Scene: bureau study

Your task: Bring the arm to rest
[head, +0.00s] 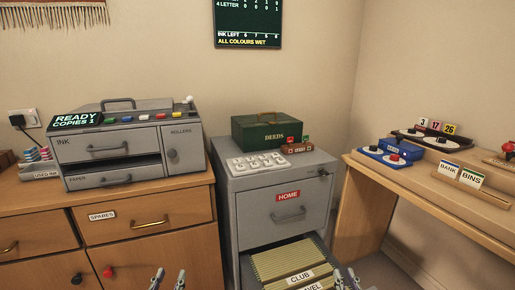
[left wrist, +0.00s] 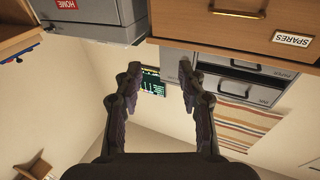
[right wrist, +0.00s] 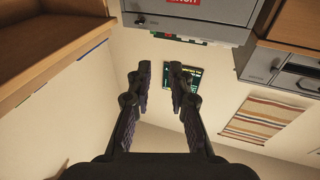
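My left gripper (head: 168,279) shows at the bottom edge of the head view, in front of the wooden dresser. Its two fingers stand apart with nothing between them, as the left wrist view (left wrist: 159,85) also shows. My right gripper (head: 347,279) is at the bottom edge of the head view, beside the open file drawer. In the right wrist view (right wrist: 159,80) its fingers are apart and empty. Only the fingertips of both show in the head view; the arms are hidden below the frame.
A grey cabinet (head: 226,205) has its lower drawer pulled out, with folders (head: 283,262) inside. A grey copier (head: 110,145) stands on the dresser (head: 165,252). A green deeds box (head: 267,132) sits on the cabinet. A wooden desk (head: 362,211) with trays is at right.

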